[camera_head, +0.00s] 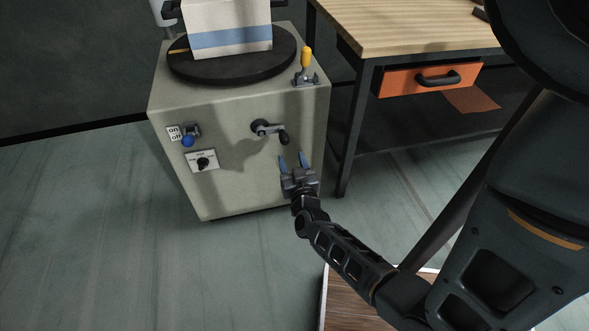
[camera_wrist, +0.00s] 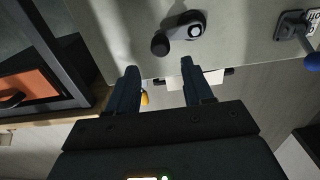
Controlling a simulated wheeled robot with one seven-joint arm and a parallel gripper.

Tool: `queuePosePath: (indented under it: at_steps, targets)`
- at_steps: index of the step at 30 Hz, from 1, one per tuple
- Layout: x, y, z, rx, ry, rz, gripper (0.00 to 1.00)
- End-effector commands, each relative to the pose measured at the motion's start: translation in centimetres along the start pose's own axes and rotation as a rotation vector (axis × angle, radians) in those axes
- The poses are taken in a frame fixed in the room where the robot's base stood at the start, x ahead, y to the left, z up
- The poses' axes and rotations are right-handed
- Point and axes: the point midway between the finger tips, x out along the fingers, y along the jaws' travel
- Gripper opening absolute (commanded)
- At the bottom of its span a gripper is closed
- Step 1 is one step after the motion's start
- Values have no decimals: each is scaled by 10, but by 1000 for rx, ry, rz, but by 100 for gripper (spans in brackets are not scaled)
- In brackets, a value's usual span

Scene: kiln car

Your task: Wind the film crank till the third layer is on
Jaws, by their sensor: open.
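The crank (camera_head: 264,127) is a dark arm on a round hub on the front face of a grey cabinet (camera_head: 235,185). Its black knob (camera_head: 284,138) points to the lower right. The crank also shows in the wrist view (camera_wrist: 193,29), with its knob (camera_wrist: 160,44) towards the fingers. My gripper (camera_head: 293,160) is open and empty, just below the knob and apart from it. In the wrist view my gripper (camera_wrist: 160,67) has its two fingertips spread to either side below the knob. On the cabinet's black turntable (camera_head: 215,74) stands a white block (camera_head: 229,20) with a blue band. I cannot make out film layers.
A yellow-handled lever (camera_head: 306,59) stands on the cabinet's top right corner. An on/off switch with a blue knob (camera_head: 187,141) and a dial (camera_head: 203,162) are left of the crank. A workbench (camera_head: 410,30) with an orange drawer (camera_head: 420,78) stands right. Floor left is clear.

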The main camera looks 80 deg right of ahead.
Motion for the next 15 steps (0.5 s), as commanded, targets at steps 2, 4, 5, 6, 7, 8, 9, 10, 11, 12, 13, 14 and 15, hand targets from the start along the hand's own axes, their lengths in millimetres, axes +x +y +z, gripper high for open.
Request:
queuePosePath:
  at_steps: [2, 4, 5, 6, 7, 8, 9, 10, 11, 12, 13, 14, 15]
  targets:
    - [8, 0, 1, 1, 2, 0, 51]
    - [14, 0, 2, 1, 2, 1, 51]
    - [17, 0, 2, 2, 2, 0, 51]
    - [21, 0, 2, 2, 2, 0, 51]
    - [23, 0, 2, 2, 3, 0, 51]
    - [26, 0, 2, 2, 2, 0, 51]
    - [29, 0, 2, 1, 1, 0, 51]
    - [32, 0, 2, 1, 1, -1, 51]
    - [35, 0, 2, 1, 2, 0, 51]
    - [39, 0, 2, 1, 3, 0, 51]
    - [41, 0, 2, 1, 3, 0, 51]
    - [44, 0, 2, 1, 2, 0, 51]
    - [47, 0, 2, 1, 2, 0, 51]
